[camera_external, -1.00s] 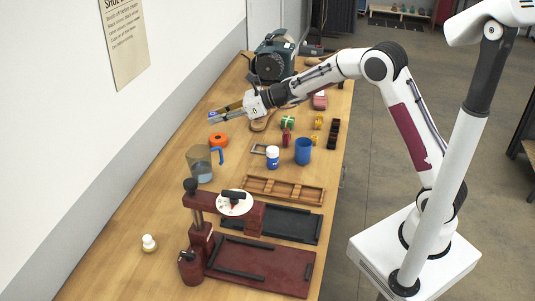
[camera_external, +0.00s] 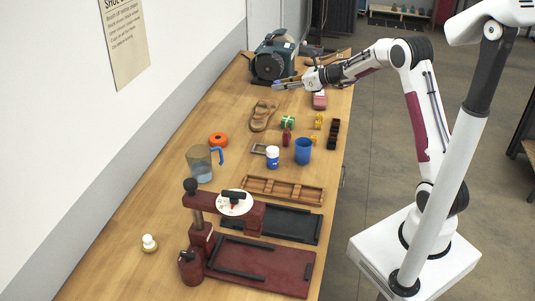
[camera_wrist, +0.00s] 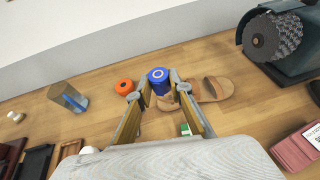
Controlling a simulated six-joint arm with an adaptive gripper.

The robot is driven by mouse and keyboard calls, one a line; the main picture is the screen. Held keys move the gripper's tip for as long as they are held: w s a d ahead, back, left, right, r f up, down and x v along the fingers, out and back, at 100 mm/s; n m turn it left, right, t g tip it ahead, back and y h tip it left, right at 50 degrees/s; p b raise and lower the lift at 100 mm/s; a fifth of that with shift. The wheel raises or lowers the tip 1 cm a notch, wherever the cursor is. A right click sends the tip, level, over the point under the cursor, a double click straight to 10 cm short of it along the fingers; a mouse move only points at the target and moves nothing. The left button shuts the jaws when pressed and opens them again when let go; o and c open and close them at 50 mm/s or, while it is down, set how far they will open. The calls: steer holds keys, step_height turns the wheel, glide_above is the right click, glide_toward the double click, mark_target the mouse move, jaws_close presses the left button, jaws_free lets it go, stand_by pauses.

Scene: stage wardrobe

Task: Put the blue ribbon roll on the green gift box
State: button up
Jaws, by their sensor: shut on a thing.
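The blue ribbon roll (camera_wrist: 158,76) is between the fingertips of my gripper (camera_wrist: 159,90) in the wrist view, and the gripper is shut on it. In the external view my gripper (camera_external: 285,84) is raised over the far part of the bench, with the roll small at its tip. The green gift box (camera_external: 287,122) stands on the bench, nearer the camera than my gripper. In the wrist view the box (camera_wrist: 185,129) shows low between the fingers, partly hidden. The roll is apart from the box.
A brown sandal (camera_external: 262,115) lies left of the box, and an orange roll (camera_external: 217,139) farther left. A red item (camera_external: 286,137) stands just in front of the box. A grinder (camera_external: 273,57) stands behind.

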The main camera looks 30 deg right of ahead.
glide_above(292, 120)
steer(key=shift+m+h, duration=0.3)
steer(key=shift+h, duration=0.1)
step_height(292, 120, down, 5)
steer(key=shift+w, duration=0.15)
steer(key=shift+f, duration=0.15)
steer(key=shift+f, duration=3)
steer(key=shift+f, duration=0.1)
steer(key=shift+f, duration=1.75)
steer(key=shift+f, duration=0.15)
steer(key=o, duration=0.8)
